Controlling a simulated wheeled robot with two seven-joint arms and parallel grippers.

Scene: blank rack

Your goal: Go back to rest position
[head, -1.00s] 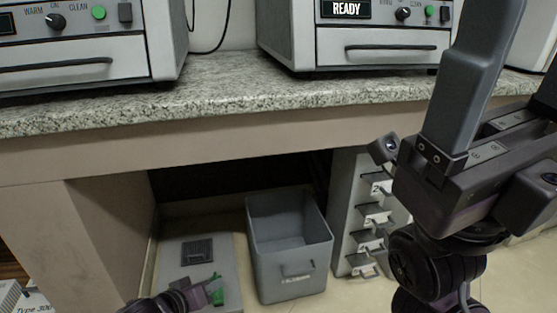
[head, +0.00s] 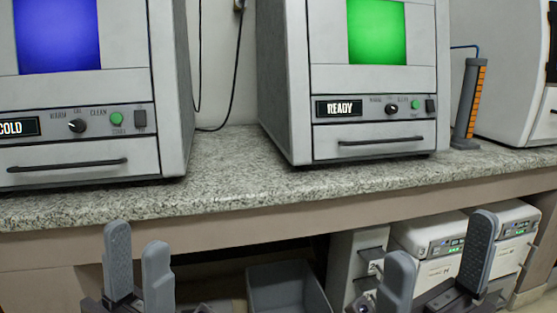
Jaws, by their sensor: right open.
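My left gripper (head: 138,238) shows at the lower left of the head view, its two grey fingers pointing up with a narrow gap between them and nothing held. My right gripper (head: 441,238) shows at the lower right, also pointing up, with its fingers wide apart and empty. Both stand in front of the counter's front edge, apart from each other. The lower parts of both arms are cut off by the bottom of the picture.
A granite counter (head: 230,165) crosses the view. It bears a machine reading COLD (head: 90,165) and one reading READY (head: 380,152). An orange-and-grey rack (head: 468,105) stands at the right. Below are an open grey bin (head: 275,275) and white units (head: 430,235).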

